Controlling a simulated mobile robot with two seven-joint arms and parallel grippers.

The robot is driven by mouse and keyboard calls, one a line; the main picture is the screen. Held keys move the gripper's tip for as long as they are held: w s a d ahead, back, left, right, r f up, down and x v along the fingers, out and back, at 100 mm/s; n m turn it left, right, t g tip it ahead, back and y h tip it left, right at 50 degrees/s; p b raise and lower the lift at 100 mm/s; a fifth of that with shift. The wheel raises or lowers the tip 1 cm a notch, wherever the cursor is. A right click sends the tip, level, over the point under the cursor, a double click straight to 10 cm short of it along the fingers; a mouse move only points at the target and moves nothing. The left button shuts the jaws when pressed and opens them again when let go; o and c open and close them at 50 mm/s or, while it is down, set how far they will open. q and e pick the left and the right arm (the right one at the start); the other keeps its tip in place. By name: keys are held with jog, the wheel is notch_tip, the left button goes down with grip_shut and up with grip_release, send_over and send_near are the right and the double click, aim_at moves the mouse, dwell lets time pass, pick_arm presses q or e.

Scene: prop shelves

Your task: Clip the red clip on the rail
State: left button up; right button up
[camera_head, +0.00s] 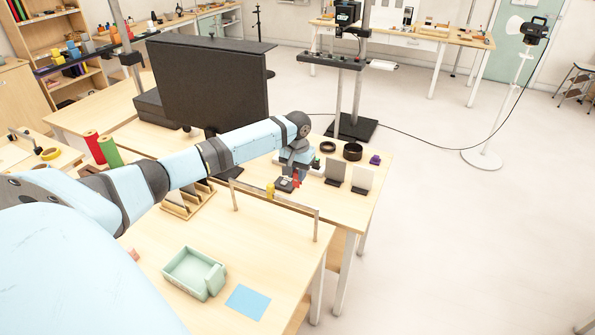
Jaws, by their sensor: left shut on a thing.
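The rail (293,204) is a thin light bar on two posts, standing at the far edge of the near wooden table. A yellow clip (270,190) sits on it left of its middle. My left arm reaches from the left over the tables, and my left gripper (293,181) is just beyond the rail in the picture. It is shut on the small red clip (297,178), which shows beside the dark gripper body. I cannot tell the gap between the red clip and the rail. My right gripper is not in view.
A pale green tray (185,282) and a blue sheet (248,302) lie on the near table. A wooden rack (193,208) stands left of the rail. Dark and white upright cards (362,179), dark rings and a purple piece stand on the table behind. A large black panel (208,88) stands behind my arm.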

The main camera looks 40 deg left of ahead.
aim_at(297, 202)
pick_arm(q)
jog(key=shift+f, duration=0.55)
jog(key=shift+f+b, duration=0.75)
jog(key=shift+f, duration=0.2)
jog(key=shift+f+b, duration=0.65)
jog(key=shift+b, duration=0.15)
jog(key=shift+f+b, duration=0.6)
jog(key=shift+b, duration=0.1)
jog(key=shift+f+b, duration=0.35)
jog(key=shift+b, duration=0.05)
jog(key=shift+p, duration=0.45)
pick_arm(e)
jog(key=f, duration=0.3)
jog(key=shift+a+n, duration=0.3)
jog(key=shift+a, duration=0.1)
pick_arm(q)
jog(key=shift+f, duration=0.1)
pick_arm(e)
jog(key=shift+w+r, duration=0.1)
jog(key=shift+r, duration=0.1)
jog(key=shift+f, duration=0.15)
